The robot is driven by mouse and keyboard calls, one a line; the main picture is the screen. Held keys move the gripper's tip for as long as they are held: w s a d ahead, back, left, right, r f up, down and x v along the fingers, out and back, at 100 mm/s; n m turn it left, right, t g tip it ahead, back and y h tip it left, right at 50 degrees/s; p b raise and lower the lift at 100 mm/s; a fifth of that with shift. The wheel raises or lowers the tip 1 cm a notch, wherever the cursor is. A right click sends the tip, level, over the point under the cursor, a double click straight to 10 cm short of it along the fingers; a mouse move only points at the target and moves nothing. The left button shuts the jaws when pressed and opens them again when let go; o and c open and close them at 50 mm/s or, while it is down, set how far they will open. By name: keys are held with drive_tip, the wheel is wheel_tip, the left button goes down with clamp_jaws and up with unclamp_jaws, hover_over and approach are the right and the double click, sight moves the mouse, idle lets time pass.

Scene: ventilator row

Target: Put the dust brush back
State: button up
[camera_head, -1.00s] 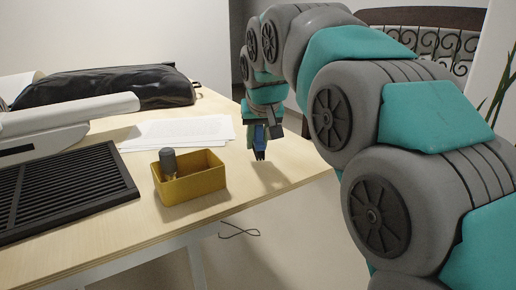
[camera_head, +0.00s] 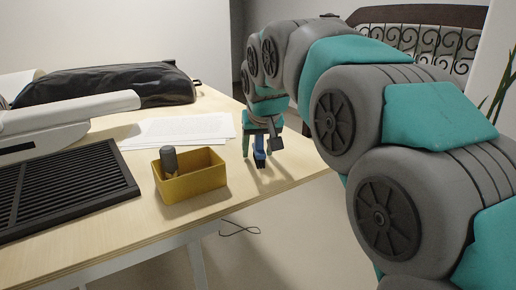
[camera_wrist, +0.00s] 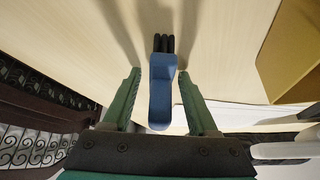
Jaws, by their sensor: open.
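The dust brush, with a blue handle and dark bristles, is near the table's right edge in the head view (camera_head: 259,148). In the wrist view the brush (camera_wrist: 162,88) lies between the two green fingers, its dark bristles pointing away from my gripper. My gripper (camera_head: 260,148) is open around the handle, with a visible gap on each side in the wrist view (camera_wrist: 159,73). I cannot tell whether the bristles touch the table. A yellow open box (camera_head: 195,184) stands left of my gripper, with a dark grey cylindrical object (camera_head: 170,162) upright in it.
White papers (camera_head: 180,130) lie behind the box. A black slatted panel (camera_head: 65,190), a white device (camera_head: 75,118) and a black bag (camera_head: 105,84) fill the table's left side. Bare wooden tabletop (camera_head: 232,180) lies between the box and my gripper.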

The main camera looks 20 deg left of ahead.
drive_tip(key=shift+s+r, duration=0.15)
drive_tip(key=shift+r, duration=0.3)
drive_tip(key=v, duration=1.1)
drive_tip(key=shift+s+d+r, duration=0.1)
drive_tip(key=s+d+f+m+g+h, duration=0.15)
drive_tip(key=s+d+f, duration=0.35)
drive_tip(key=d+f, duration=0.5)
drive_tip(key=s+d+f+m+g+h, duration=0.15)
drive_tip(key=s+d+f, duration=0.45)
drive_tip(key=d, duration=0.6)
drive_tip(key=s+d+f+g, duration=0.1)
drive_tip(key=s+d+f, duration=0.2)
drive_tip(key=s+f, duration=0.2)
drive_tip(key=s+d+f+m+g, duration=0.1)
drive_tip(key=s+d+f, duration=0.2)
drive_tip(key=s+f, duration=0.2)
drive_tip(key=s+d+f+m+g, duration=0.1)
drive_tip(key=s+d+f+g, duration=0.1)
drive_tip(key=s+f, duration=0.4)
drive_tip(key=s, duration=0.3)
drive_tip(key=shift+s+d, duration=0.15)
drive_tip(key=shift+d, duration=0.25)
